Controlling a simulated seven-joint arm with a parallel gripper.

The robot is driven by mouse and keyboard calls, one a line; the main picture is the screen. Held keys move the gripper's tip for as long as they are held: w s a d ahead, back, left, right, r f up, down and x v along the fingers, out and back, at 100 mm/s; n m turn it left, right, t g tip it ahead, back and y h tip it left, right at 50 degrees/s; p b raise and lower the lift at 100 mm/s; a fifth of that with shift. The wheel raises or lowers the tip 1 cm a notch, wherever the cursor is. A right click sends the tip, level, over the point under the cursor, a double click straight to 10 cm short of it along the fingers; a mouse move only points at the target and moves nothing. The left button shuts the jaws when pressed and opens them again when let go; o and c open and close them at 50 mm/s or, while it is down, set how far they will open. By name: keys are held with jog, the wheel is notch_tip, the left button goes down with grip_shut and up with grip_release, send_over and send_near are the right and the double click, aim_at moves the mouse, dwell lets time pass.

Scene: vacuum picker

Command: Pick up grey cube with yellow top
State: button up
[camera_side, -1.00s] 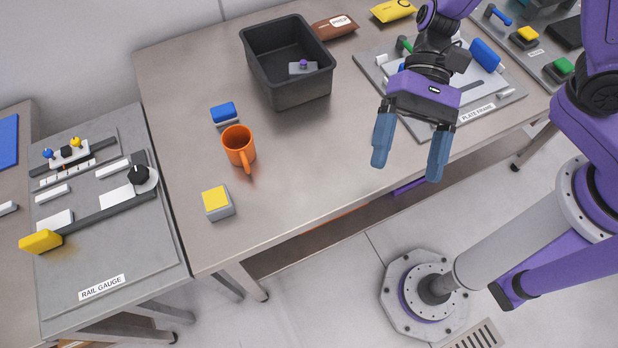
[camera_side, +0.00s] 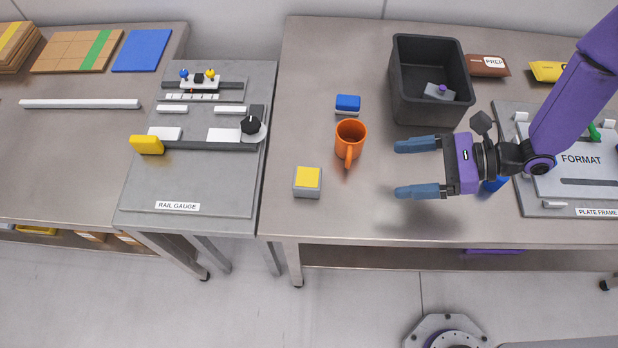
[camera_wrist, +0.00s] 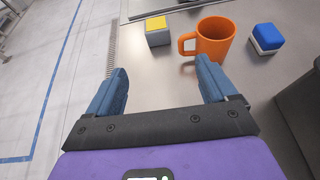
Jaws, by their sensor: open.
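The grey cube with yellow top (camera_side: 307,182) sits on the metal table, near its front left corner. It also shows at the top of the wrist view (camera_wrist: 157,31), ahead of the fingers. My gripper (camera_side: 402,168) is open and empty, with its blue fingers pointing left in the side view. It is to the right of the cube, well apart from it. The orange mug (camera_side: 350,142) stands between them, a little farther back; in the wrist view the mug (camera_wrist: 214,40) is just beyond the right finger.
A blue-topped block (camera_side: 347,104) lies behind the mug. A black bin (camera_side: 400,95) with a small part inside stands behind my gripper. The rail gauge (camera_side: 205,190) is on the left table. The plate frame (camera_side: 570,205) is at right. Table around the cube is clear.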

send_near(324, 188)
jog(key=a, duration=0.1)
jog(key=a+r, duration=0.2)
jog(key=a, duration=0.1)
jog(key=shift+w+a, duration=0.1)
jog(key=shift+w, duration=0.2)
jog(key=shift+x, duration=2.75)
jog(key=shift+s, duration=0.2)
jog(key=c, duration=1.2)
jog(key=shift+o, duration=0.2)
jog(key=shift+r, duration=0.1)
